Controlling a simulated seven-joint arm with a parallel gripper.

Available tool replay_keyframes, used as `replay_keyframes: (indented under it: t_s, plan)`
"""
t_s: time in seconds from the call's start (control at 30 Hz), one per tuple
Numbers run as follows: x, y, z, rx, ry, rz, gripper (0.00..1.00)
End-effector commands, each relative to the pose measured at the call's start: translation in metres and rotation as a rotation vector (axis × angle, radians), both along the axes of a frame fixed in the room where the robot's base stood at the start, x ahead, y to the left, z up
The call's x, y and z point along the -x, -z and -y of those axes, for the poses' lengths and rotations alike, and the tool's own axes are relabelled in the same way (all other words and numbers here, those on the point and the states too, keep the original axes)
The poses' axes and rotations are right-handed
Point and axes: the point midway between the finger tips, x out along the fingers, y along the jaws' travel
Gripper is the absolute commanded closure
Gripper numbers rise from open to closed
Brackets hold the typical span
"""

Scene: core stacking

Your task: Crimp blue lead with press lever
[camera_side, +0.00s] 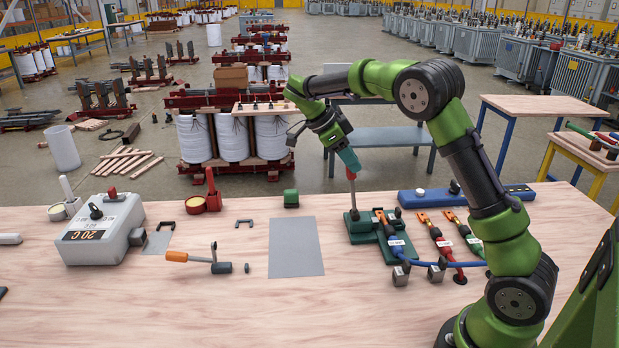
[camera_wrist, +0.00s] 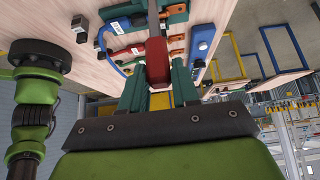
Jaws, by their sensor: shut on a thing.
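The press (camera_side: 358,229) is a dark green block on the table with an upright lever (camera_side: 353,196) topped by a red grip. My gripper (camera_side: 349,163) reaches down from above and is shut on the red grip of the lever. In the wrist view the red grip (camera_wrist: 157,58) sits between my teal fingers (camera_wrist: 160,84).
A blue bar (camera_side: 415,198) lies behind. A grey sheet (camera_side: 296,247), a crank tool (camera_side: 205,262) and a grey box (camera_side: 103,230) are left. The front table is clear.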

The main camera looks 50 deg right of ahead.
Motion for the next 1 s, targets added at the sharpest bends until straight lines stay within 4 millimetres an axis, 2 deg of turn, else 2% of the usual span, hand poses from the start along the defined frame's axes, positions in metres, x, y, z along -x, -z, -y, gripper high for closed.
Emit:
replay_keyframes:
  t_s: [0.33,1.0]
  plan:
    - [-0.002,0.000,-0.002,-0.001,0.000,0.001,1.00]
    - [-0.032,0.013,-0.032,-0.001,-0.003,0.002,1.00]
